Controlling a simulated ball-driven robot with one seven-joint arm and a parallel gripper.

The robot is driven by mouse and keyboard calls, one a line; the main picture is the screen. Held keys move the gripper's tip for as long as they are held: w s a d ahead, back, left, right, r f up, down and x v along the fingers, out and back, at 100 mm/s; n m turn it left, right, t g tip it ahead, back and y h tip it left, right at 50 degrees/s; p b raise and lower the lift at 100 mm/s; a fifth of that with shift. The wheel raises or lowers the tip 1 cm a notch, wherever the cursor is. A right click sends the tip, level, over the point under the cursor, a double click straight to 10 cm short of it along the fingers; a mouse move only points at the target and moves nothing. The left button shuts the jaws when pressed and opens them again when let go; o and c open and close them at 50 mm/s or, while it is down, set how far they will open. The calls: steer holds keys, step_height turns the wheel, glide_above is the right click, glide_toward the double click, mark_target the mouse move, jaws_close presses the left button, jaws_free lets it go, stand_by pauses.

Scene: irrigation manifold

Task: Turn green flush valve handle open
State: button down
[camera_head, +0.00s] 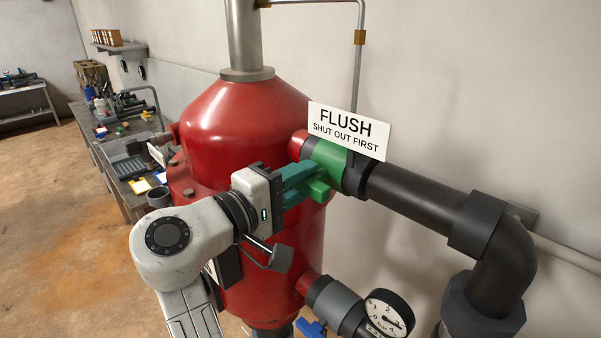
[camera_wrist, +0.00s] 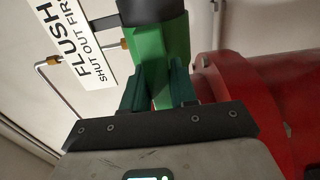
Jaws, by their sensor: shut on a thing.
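The green flush valve (camera_head: 329,154) sits on the pipe at the upper right of the red tank, under the FLUSH sign. Its green handle (camera_head: 318,189) points out toward my arm. My gripper (camera_head: 303,183) has teal fingers, and they are shut on the handle. In the wrist view, the green handle (camera_wrist: 160,85) lies between the two fingers of my gripper (camera_wrist: 160,92), one on each side. The fingers hide part of the handle, and I cannot tell how far it is turned.
The red tank (camera_head: 225,130) stands close behind my gripper. A white sign (camera_head: 347,130) reads "FLUSH SHUT OUT FIRST". A black pipe (camera_head: 420,199) runs right from the valve. A pressure gauge (camera_head: 389,313) and blue handle (camera_head: 312,328) are below. A cluttered workbench (camera_head: 118,160) stands left.

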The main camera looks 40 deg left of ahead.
steer(key=shift+a, duration=0.1)
stand_by(0.4)
steer(key=c, duration=1)
jaws_free()
steer(key=shift+s, duration=0.1)
steer(key=shift+s+a+b, duration=0.2)
steer(key=shift+s+b, duration=0.65)
steer(key=shift+s, duration=1.85)
steer(key=shift+s+a+b, duration=0.2)
steer(key=shift+s+b, duration=0.65)
steer(key=shift+s, duration=1.8)
steer(key=shift+f, duration=0.1)
